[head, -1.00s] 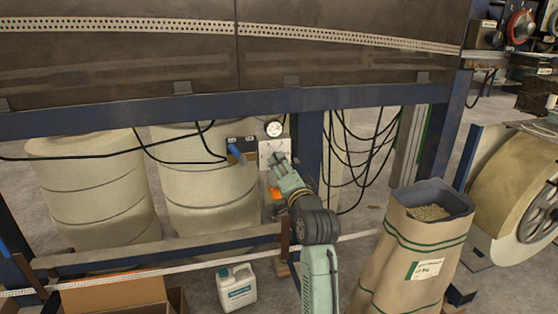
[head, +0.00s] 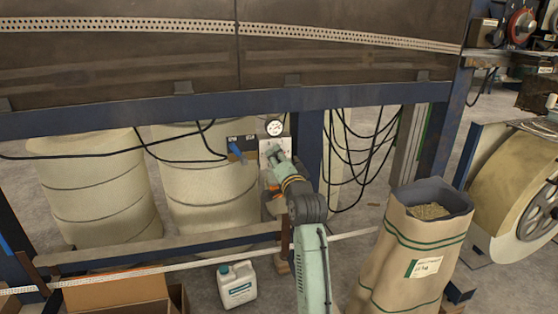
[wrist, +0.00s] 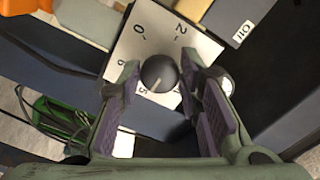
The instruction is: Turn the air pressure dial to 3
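The air pressure dial is a round dark knob (wrist: 160,73) on a pale square plate (wrist: 150,35) with printed numbers, of which 0, 2 and 6 can be read in the wrist view. A light pointer line on the knob points down and slightly left in that view, towards a partly hidden number that looks like 5. My gripper (wrist: 168,85) is open, with one finger on each side of the knob and gaps visible. In the head view my gripper (head: 272,155) is in front of the plate and hides the knob.
A round white gauge (head: 274,127) sits just above the plate. A blue valve handle (head: 211,148) is to its left. A blue frame beam (head: 200,127) runs above, and black cables (head: 365,150) hang to the right. A paper sack (head: 420,250) stands at the right.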

